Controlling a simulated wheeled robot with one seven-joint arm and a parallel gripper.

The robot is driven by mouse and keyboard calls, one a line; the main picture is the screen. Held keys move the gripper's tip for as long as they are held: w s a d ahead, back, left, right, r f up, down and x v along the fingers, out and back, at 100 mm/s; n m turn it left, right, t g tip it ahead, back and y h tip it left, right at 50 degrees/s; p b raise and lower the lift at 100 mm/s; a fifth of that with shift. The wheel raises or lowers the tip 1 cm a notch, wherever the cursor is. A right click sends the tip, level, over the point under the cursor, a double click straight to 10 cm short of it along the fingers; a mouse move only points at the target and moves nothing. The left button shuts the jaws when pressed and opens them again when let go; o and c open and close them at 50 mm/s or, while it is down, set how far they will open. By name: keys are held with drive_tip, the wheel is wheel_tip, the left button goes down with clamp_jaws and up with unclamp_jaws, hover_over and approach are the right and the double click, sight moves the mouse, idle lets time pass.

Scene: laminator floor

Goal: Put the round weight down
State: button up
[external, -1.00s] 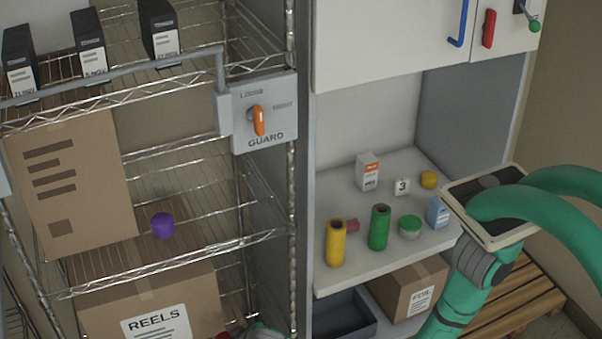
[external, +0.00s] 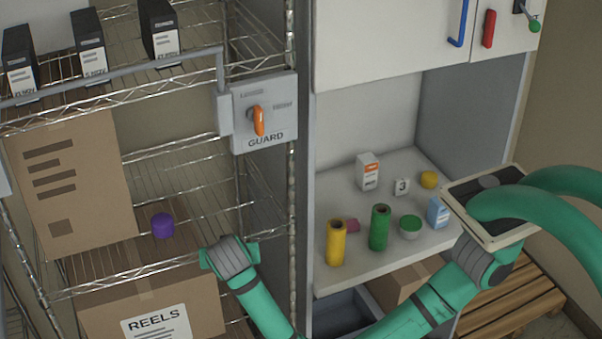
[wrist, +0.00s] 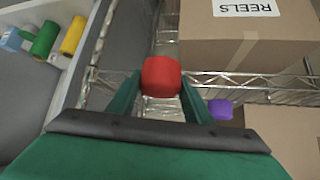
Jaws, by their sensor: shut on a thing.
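The round weight (wrist: 162,73) is red and squat. In the wrist view it sits between the fingertips of my gripper (wrist: 161,88), which is shut on it. Wire shelving lies behind the weight in that view, and I see no surface touching it. In the external view my wrist shows in front of the wire rack's lower right part, but the fingers and the red weight are hidden there.
A purple round piece (external: 162,225) sits on the middle level of the wire rack (external: 262,237). A REELS box (external: 150,305) is below. A guard switch panel (external: 264,112) is on the rack's post. The cabinet counter (external: 335,285) at right holds several small items.

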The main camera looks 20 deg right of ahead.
drive_tip(key=d+r+m+h, duration=0.1)
drive_tip(key=d+r, duration=0.2)
drive_tip(key=r, duration=0.2)
drive_tip(key=w+d, duration=0.2)
drive_tip(key=w, duration=0.3)
drive_tip(key=w+d, duration=0.2)
drive_tip(key=w, duration=0.3)
drive_tip(key=w+d, duration=0.2)
drive_tip(key=w, duration=0.4)
drive_tip(key=shift+d+f, duration=0.25)
drive_tip(key=shift+d, duration=0.05)
drive_tip(key=shift+f, duration=1.75)
drive_tip(key=o, duration=1.3)
drive_tip(key=shift+f, duration=0.1)
drive_tip(key=shift+o, duration=0.2)
drive_tip(key=v, duration=1.2)
drive_tip(key=shift+r, duration=0.2)
